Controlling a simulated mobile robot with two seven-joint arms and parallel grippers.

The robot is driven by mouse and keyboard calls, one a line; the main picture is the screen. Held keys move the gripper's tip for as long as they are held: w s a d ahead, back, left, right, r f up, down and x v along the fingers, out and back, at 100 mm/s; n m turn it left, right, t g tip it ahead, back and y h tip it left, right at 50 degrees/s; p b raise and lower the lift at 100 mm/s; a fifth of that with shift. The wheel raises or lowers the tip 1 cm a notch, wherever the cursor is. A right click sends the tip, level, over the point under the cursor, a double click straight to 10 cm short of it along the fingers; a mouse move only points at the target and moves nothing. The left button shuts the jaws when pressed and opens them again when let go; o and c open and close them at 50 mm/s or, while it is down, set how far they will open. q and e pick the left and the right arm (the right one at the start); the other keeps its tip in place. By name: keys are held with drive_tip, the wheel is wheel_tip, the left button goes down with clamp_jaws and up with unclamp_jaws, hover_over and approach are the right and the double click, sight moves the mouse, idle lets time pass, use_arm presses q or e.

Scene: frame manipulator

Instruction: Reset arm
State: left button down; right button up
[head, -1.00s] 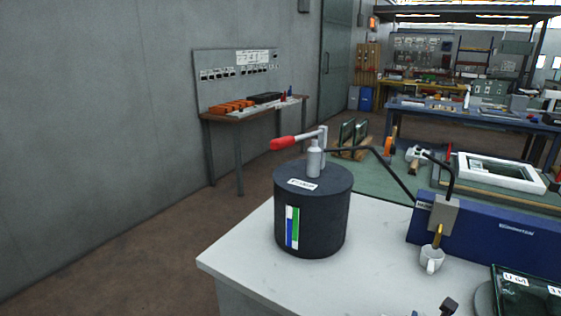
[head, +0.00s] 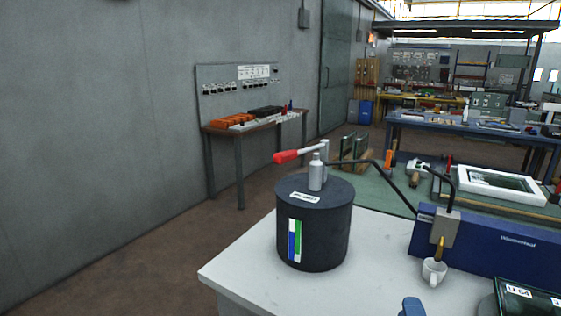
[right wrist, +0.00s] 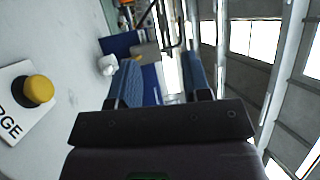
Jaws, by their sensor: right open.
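My right gripper (right wrist: 163,78) is open and empty, with its two blue fingers apart in the right wrist view. One blue fingertip (head: 412,307) shows at the bottom edge of the head view, above the pale bench and apart from the mug. My left gripper is in neither view. A black drum (head: 314,235) stands on the bench. On its top is a grey metal fitting (head: 316,175) with a red-handled lever (head: 287,157) pointing left.
In the right wrist view, a yellow knob (right wrist: 39,89) sits on a white lettered plate (right wrist: 18,118). Bench front is clear.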

drive_tip(key=s+f+n+g+y, duration=0.2)
drive_tip(key=s+f+n+g, duration=0.6)
drive_tip(key=s+f+n, duration=1.1)
drive_tip(key=shift+s+d, duration=0.15)
drive_tip(key=shift+d, duration=0.3)
